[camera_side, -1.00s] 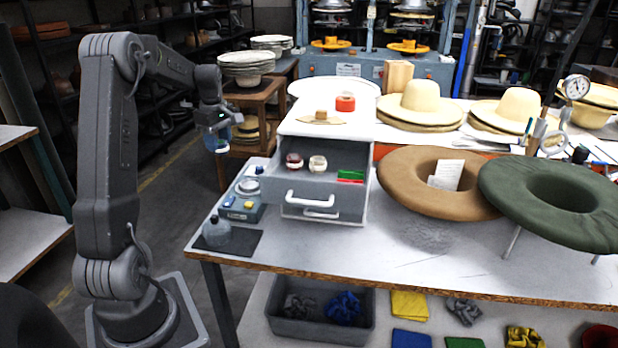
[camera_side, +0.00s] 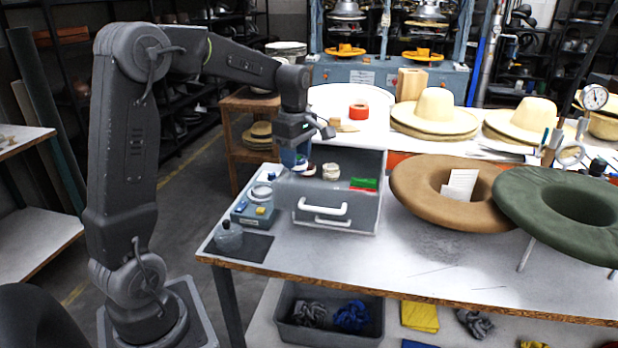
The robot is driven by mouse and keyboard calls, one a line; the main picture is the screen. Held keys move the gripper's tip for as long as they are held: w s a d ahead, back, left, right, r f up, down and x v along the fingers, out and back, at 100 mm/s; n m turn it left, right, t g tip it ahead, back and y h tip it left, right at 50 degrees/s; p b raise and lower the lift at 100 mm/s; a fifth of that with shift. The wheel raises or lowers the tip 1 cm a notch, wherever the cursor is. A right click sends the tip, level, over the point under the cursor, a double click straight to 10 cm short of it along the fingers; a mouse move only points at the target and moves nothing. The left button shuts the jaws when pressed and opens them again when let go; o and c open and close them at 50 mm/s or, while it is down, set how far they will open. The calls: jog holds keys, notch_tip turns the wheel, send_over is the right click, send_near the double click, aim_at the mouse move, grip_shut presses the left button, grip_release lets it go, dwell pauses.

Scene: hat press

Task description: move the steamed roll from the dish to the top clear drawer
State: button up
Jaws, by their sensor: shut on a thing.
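My gripper (camera_side: 293,160) reaches down over the left side of the open top drawer (camera_side: 360,205) of the cabinet. It is shut on a small pale thing, taken to be the steamed roll, mostly hidden by the blue fingers. A dark red and white round thing (camera_side: 308,169) is in the drawer right beside the fingertips; I cannot tell if they touch. A cream round thing (camera_side: 331,172) sits to its right. The drawer looks grey, with a white handle. I cannot make out the dish for certain.
Green and red blocks (camera_side: 363,184) lie at the drawer's right. A grey box with blue and yellow parts (camera_side: 254,214) and a grey bottle (camera_side: 229,237) stand left of the cabinet. A brown ring-shaped form (camera_side: 425,205) is close on the right. The front tabletop is mostly clear.

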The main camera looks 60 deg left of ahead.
jog(key=shift+w+d+f, duration=0.85)
jog(key=shift+w+d, duration=0.05)
jog(key=shift+w, duration=0.15)
jog(key=shift+f, duration=2)
jog(key=o, duration=0.9)
jog(key=shift+f, duration=0.1)
